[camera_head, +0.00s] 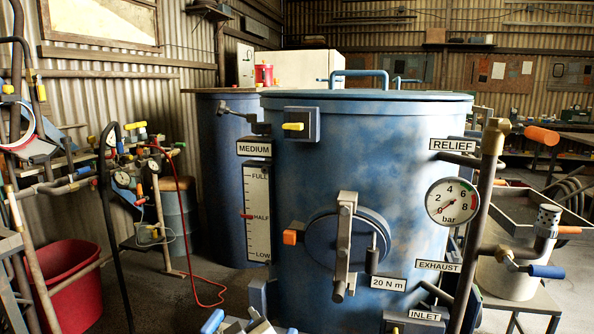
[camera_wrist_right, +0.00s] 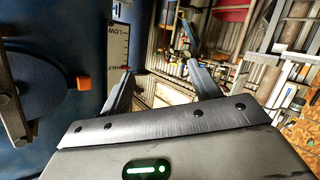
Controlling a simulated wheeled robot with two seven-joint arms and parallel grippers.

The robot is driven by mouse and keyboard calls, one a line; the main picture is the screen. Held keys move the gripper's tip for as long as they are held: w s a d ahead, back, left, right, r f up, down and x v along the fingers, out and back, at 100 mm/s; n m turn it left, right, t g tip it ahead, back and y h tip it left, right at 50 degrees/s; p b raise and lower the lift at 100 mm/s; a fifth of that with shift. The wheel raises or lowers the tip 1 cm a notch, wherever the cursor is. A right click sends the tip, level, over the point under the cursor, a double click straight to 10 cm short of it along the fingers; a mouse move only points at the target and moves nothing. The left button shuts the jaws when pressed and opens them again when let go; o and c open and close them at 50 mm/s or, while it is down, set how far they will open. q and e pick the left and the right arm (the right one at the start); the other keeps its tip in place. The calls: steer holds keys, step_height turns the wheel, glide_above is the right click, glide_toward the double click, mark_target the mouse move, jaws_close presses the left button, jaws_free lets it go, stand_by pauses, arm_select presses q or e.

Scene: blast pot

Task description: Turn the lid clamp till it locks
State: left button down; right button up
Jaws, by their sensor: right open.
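A large blue pot (camera_head: 400,155) with a flat lid (camera_head: 420,96) fills the middle of the head view. A yellow-tipped lever (camera_head: 293,126) sits on a bracket just below the lid's rim. Lower down, a round hatch cover (camera_head: 323,243) has an upright metal bar (camera_head: 344,240) across it and an orange knob (camera_head: 290,237) at its left. I cannot tell which fitting is the lid clamp. In the right wrist view, my right gripper (camera_wrist_right: 160,72) is open and empty. The orange knob (camera_wrist_right: 84,83) is left of its fingers, apart from them. My left gripper is not in view.
A level scale (camera_head: 257,213) is on the pot's left; a pressure gauge (camera_head: 453,202) and orange-handled pipe (camera_head: 541,135) are at right. A red bucket (camera_head: 70,286) and a red hose (camera_head: 190,240) are on the left floor. Blue-and-grey parts at the bottom edge are unclear.

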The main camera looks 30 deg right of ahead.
steer(key=w+d+r+m+t+h+b, duration=0.1)
steer(key=w+d+r+m+h+b, duration=0.15)
steer(key=r, duration=0.45)
steer(key=w+d+r+m+t+h+b, duration=0.1)
steer(key=w+d+r+h, duration=0.15)
steer(key=r, duration=0.35)
steer(key=m+g+h+b, duration=0.2)
steer(key=m+h+b, duration=0.1)
steer(key=m+h, duration=0.65)
glide_toward(291, 129)
steer(key=shift+n, duration=0.4)
steer(key=p+x, duration=0.4)
steer(key=x, duration=0.4)
steer(key=shift+w+d+r, duration=0.15)
steer(key=shift+d+r, duration=0.05)
steer(key=shift+d, duration=0.05)
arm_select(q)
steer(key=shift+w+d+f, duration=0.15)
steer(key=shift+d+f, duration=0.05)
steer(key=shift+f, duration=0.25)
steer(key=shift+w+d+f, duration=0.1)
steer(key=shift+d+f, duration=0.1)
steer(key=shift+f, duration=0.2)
arm_select(e)
steer(key=shift+w+d+r, duration=0.1)
steer(key=shift+w+d, duration=0.2)
steer(key=c, duration=1)
